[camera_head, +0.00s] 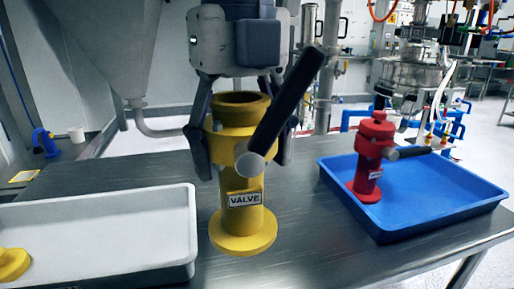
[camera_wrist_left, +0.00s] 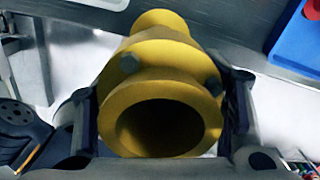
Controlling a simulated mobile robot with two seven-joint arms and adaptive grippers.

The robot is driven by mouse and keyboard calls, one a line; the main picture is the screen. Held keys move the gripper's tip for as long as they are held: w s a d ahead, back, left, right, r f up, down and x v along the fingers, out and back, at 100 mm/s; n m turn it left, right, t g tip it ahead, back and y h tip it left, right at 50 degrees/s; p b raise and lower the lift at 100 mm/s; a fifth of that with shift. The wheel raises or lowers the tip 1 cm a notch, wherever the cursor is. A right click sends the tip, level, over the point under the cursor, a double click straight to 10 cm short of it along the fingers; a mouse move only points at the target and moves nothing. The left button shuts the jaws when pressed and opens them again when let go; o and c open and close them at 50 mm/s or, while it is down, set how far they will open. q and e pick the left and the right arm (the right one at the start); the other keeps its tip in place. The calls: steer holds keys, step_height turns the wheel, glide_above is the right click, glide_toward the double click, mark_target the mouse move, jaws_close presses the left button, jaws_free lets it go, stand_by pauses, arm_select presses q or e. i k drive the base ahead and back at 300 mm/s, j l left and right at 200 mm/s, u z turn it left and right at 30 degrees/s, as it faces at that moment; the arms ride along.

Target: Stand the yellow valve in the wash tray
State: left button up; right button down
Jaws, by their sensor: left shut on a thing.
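The yellow valve (camera_head: 240,222) is upright in the middle of the head view, with a round base, a "VALVE" label and a black lever handle slanting up to the right. My left gripper (camera_head: 242,158) is shut on its upper body, one finger on each side. I cannot tell whether the base touches the table. In the left wrist view the valve (camera_wrist_left: 158,62) shows its open top between the fingers of the left gripper (camera_wrist_left: 162,108). A pale grey tray (camera_head: 110,228) is at the left and a blue tray (camera_head: 440,195) at the right; no label marks either as the wash tray.
A red valve (camera_head: 372,150) stands in the blue tray at its left side, its black handle pointing right. A yellow part (camera_head: 12,264) lies in the grey tray at the picture's left edge. Bare dark table (camera_head: 310,235) lies between the trays.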

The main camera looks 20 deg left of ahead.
mark_target(125, 248)
steer(key=k+j+z, duration=0.15)
steer(key=j, duration=0.25)
steer(key=k+j+z, duration=0.2)
steer(key=j, duration=0.15)
steer(key=k+j+z, duration=0.15)
steer(key=k+j, duration=0.1)
steer(key=j, duration=0.1)
